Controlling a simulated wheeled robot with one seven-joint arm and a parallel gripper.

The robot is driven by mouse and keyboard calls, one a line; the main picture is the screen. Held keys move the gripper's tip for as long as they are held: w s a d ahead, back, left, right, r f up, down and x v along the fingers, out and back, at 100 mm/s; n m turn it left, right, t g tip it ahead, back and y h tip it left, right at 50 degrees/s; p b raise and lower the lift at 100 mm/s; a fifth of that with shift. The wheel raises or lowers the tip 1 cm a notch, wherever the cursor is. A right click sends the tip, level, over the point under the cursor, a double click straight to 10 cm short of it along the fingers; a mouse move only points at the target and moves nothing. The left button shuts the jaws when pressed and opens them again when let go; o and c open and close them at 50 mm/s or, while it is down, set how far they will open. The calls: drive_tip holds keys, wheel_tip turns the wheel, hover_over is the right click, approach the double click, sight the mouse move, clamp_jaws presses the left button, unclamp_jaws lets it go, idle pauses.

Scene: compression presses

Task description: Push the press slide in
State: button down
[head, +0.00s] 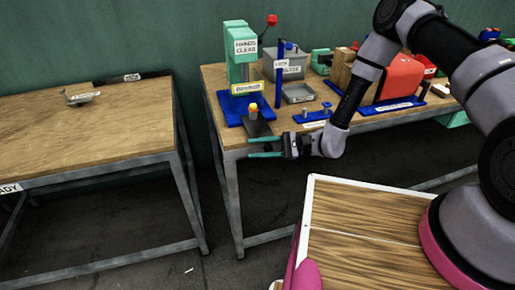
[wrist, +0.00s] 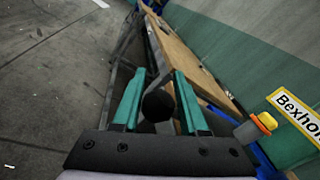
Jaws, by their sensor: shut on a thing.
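The green press (head: 238,68) with a "Bexholt" label stands on a blue base at the left end of the right-hand table. Its dark grey slide (head: 259,128) sticks out at the front, towards the table's edge. A yellow and orange piece (head: 253,110) sits on the slide, and it also shows in the wrist view (wrist: 265,122). My gripper (head: 250,147), with teal fingers, is in front of the slide at the table's front edge. In the wrist view its fingers (wrist: 160,88) are on either side of a round black knob (wrist: 158,105), shut on it. The knob's link to the slide is hidden.
Grey bins (head: 297,92), a blue post (head: 279,75) and a blue base plate (head: 312,116) stand right of the press. A red machine (head: 400,78) is farther right. Another wooden table (head: 85,125) stands left, across a gap.

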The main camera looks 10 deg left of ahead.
drive_tip(key=shift+f, duration=0.2)
drive_tip(key=w, duration=0.1)
drive_tip(key=w+a, duration=0.1)
drive_tip(key=w, duration=0.1)
drive_tip(key=shift+w+a, duration=0.1)
drive_tip(key=shift+a, duration=0.25)
drive_tip(key=c, duration=0.5)
unclamp_jaws()
drive_tip(key=v, duration=1)
drive_tip(key=shift+w+d, duration=0.2)
drive_tip(key=shift+d, duration=0.1)
drive_tip(key=shift+r, duration=0.1)
